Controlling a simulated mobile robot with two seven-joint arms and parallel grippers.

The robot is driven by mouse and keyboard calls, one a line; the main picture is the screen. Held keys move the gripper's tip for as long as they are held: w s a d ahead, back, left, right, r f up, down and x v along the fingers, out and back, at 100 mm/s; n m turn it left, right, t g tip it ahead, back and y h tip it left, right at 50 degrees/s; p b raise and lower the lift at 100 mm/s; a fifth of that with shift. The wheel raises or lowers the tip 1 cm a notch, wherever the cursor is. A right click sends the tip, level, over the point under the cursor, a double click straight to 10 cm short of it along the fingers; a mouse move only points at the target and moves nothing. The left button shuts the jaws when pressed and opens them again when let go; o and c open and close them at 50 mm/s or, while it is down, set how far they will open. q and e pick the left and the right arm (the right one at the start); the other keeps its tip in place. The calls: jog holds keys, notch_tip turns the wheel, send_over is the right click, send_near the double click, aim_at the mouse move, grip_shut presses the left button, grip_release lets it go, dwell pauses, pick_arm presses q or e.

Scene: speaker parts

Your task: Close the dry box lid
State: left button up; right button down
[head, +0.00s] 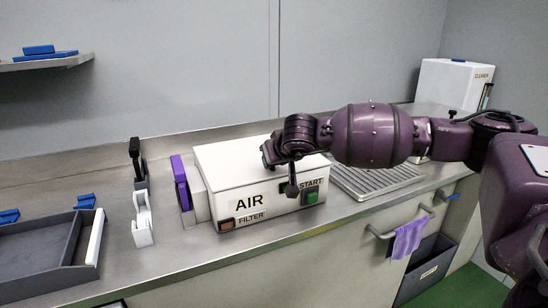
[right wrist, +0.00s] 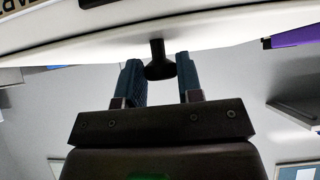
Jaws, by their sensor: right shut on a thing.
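The dry box (head: 250,216) is a white box on the steel counter, marked AIR, FILTER and START. Its white lid (head: 222,160) looks flat on top in the head view; whether a gap is left under it I cannot tell. My right gripper (right wrist: 160,80) is at the front of the box, shut on a black handle (right wrist: 157,60) on a white surface. Its two blue-grey fingers stand on either side of the handle. In the head view my right wrist hides part of the lid and front. My left gripper is not in view.
A purple-faced part (head: 181,182) stands against the box's left side. A white and black stand (head: 142,218) and a dark tray (head: 40,262) lie further left. A ribbed metal drain plate (head: 375,178) and a white cleaner container (head: 452,84) are right. Bare counter runs along the front.

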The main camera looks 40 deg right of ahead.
jog(key=c, duration=0.8)
grip_release()
jog(key=shift+s, duration=0.15)
jog(key=shift+o, duration=0.2)
jog(key=shift+s+r, duration=0.2)
jog(key=shift+r, duration=0.15)
jog(key=p+v, duration=0.2)
jog(key=v, duration=0.8)
